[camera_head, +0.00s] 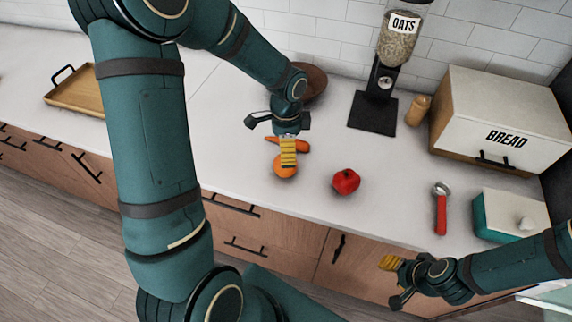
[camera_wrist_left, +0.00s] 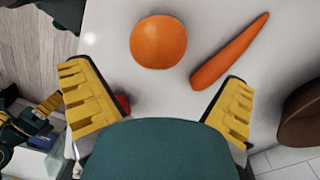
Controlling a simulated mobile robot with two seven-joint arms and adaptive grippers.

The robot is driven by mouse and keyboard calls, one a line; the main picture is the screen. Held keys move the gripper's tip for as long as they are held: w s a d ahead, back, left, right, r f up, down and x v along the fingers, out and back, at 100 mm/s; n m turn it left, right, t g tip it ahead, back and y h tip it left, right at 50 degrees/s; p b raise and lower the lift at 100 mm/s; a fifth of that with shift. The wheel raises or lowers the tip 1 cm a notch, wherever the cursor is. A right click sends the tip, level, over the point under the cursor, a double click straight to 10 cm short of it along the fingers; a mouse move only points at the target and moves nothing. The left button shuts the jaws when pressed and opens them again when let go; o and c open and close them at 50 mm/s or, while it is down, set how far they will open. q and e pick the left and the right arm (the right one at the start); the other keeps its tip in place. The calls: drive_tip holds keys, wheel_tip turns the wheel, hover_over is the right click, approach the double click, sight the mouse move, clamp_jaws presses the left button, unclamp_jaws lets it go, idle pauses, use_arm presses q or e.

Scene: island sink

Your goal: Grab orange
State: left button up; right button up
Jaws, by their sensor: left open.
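The orange (camera_head: 284,168) lies on the white counter, near its front edge. My left gripper (camera_head: 288,152) is above the counter by the orange, and its yellow finger covers part of the orange in the head view. In the left wrist view the orange (camera_wrist_left: 158,42) sits ahead of the two yellow fingers, which are wide apart with nothing between them touching. The left gripper (camera_wrist_left: 160,105) is open and empty. My right gripper (camera_head: 388,264) is low at the counter's front edge, away from the orange; its finger gap is not clear.
A carrot (camera_wrist_left: 231,52) lies right beside the orange; it also shows in the head view (camera_head: 290,144). A red apple or tomato (camera_head: 346,181) lies to the right.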

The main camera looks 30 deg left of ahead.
use_arm(q)
wheel_tip(320, 180, down, 2)
drive_tip(key=shift+f, duration=0.1)
drive_tip(key=shift+s+f, duration=0.15)
drive_tip(key=shift+f, duration=0.25)
drive_tip(key=f, duration=0.4)
drive_tip(key=shift+s+d+f+b, duration=0.15)
drive_tip(key=shift+d+f+b, duration=0.1)
drive_tip(key=shift+b, duration=0.05)
drive_tip(key=c, duration=1.2)
